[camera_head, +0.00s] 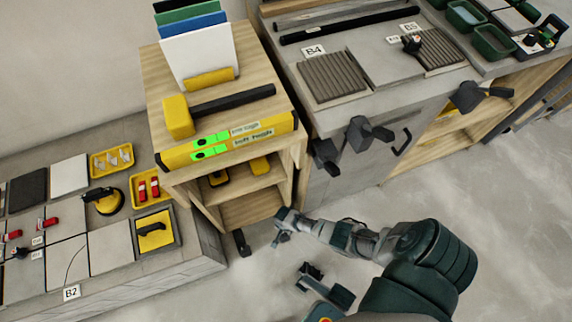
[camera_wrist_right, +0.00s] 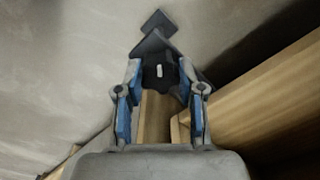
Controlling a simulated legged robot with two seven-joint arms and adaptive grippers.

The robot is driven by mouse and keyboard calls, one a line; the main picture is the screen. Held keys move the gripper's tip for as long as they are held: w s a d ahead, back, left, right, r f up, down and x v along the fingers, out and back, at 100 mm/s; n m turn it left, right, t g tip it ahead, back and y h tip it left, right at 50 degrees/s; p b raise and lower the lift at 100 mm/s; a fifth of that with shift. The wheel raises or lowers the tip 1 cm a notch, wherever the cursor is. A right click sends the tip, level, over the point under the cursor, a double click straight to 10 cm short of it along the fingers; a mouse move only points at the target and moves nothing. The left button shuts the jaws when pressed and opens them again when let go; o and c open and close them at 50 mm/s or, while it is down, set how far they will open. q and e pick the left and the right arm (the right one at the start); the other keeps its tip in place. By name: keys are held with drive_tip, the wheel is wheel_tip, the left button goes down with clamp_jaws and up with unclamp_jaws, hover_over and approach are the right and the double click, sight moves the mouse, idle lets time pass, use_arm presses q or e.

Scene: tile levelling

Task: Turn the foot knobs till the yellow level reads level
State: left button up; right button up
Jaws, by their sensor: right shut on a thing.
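The yellow level (camera_head: 270,134) lies along the front top edge of the wooden cabinet (camera_head: 155,85). It has black ends and two bright green windows (camera_head: 210,146), each with a dark mark toward its left; finer reading is too small. My right gripper (camera_head: 281,225) is low by the cabinet's front right corner. In the right wrist view its blue-padded fingers (camera_wrist_right: 160,92) are shut around a dark foot knob (camera_wrist_right: 158,72) beneath a wooden leg (camera_wrist_right: 154,118). A second dark foot (camera_head: 241,243) shows at the cabinet's front left.
A yellow and black mallet (camera_head: 180,116) and upright coloured boards (camera_head: 200,55) stand on the cabinet. A grey workbench (camera_head: 375,85) with dark star-shaped knobs (camera_head: 365,132) is at the right. A low tile bench (camera_head: 190,260) is at the left. Floor before the cabinet is clear.

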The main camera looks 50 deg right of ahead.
drive_tip(key=shift+a+m, duration=0.1)
drive_tip(key=shift+m, duration=0.8)
drive_tip(key=o, duration=1.1)
drive_tip(key=shift+f, duration=0.1)
drive_tip(key=shift+o, duration=0.2)
drive_tip(key=shift+r, duration=0.3)
wheel_tip(320, 180, up, 11)
drive_tip(key=shift+r, duration=0.15)
